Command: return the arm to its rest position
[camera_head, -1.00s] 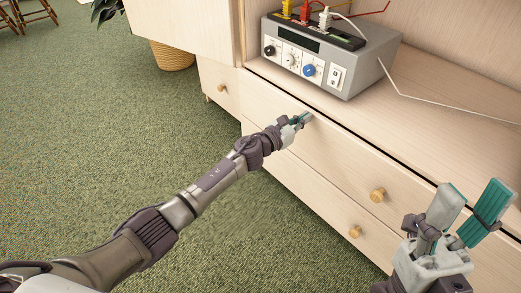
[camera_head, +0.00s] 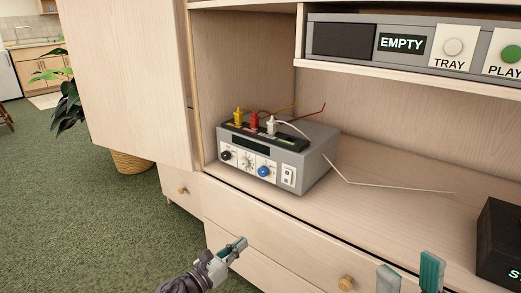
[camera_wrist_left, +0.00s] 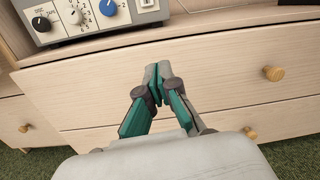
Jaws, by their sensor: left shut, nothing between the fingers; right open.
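My left gripper (camera_head: 236,248) is low in the head view, in front of the cabinet's upper drawer and below the grey device. In the left wrist view its green-padded fingers (camera_wrist_left: 158,82) meet at the tips with nothing between them, so it is shut and empty. My right gripper (camera_head: 410,272) shows only its two fingers at the bottom right edge of the head view. They stand apart with nothing between them; the rest of that arm is out of view.
A grey device (camera_head: 283,165) with knobs and yellow, red and white plugs stands on the cabinet shelf (camera_head: 400,200). A panel reading EMPTY (camera_head: 402,43) is above. A black box (camera_head: 500,240) sits at the right. Drawers with round knobs (camera_head: 346,283) face me. Green carpet is open at left.

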